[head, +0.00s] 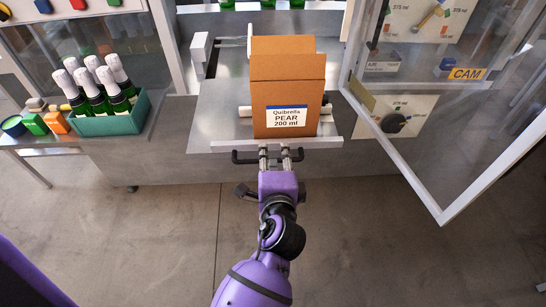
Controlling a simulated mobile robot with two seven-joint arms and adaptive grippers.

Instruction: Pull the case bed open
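The case bed (222,127) is a flat metal slide at the front of the station. A brown open-topped carton (288,95) labelled "Quibrella PEAR 200 ml" stands upright on it. A dark bar handle (243,158) runs along the bed's front edge. My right gripper is not in view.
A glass door (440,120) with a metal frame stands open at the right. A green crate (103,124) of foil-topped bottles sits on the left side table, beside small coloured blocks (56,122). The floor (150,230) in front of the bed is clear around my arm.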

